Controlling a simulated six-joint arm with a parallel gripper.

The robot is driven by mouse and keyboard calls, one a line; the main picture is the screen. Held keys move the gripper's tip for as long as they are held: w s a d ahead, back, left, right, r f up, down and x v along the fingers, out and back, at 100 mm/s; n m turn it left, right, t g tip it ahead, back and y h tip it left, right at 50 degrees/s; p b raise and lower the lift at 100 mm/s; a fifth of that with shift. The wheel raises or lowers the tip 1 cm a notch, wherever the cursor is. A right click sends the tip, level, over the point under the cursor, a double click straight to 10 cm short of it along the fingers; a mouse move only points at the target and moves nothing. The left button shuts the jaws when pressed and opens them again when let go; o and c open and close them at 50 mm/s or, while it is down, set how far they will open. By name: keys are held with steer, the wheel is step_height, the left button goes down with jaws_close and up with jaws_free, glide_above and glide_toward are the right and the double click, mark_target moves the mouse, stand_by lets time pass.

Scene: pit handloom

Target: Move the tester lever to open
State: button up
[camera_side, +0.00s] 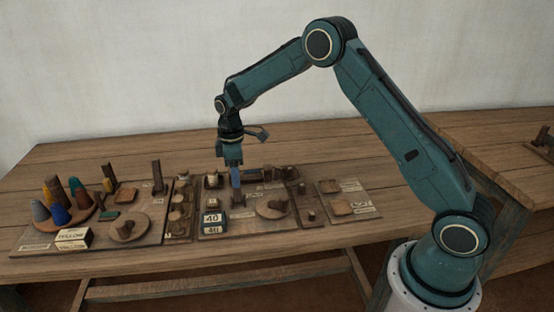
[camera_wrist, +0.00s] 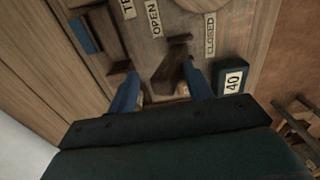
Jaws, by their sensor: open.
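The tester lever (camera_wrist: 172,62) is a dark brown wooden piece on the board in the wrist view. Its far end points between the OPEN label (camera_wrist: 153,18) and the CLOSED label (camera_wrist: 210,35). My gripper (camera_wrist: 160,68) is open, with one blue finger on each side of the lever in that view. I cannot tell whether either finger touches it. In the side view my gripper (camera_side: 236,197) points down over the middle board, and its fingers hide the lever there.
A dark block marked 40 (camera_wrist: 232,82) stands close to the right finger in the wrist view. In the side view, a round wooden disc (camera_side: 272,208) lies right of my gripper. Coloured cones (camera_side: 60,214) stand at the left. The table's back is clear.

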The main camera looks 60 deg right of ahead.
steer(key=shift+w+d+f, duration=0.15)
steer(key=shift+d+f, duration=0.05)
steer(key=shift+d, duration=0.2)
steer(key=shift+s+a, duration=0.3)
stand_by(0.3)
steer(key=shift+o, duration=0.8)
steer(key=shift+a+r, duration=0.2)
steer(key=shift+r, duration=3.15)
steer(key=shift+r, duration=0.15)
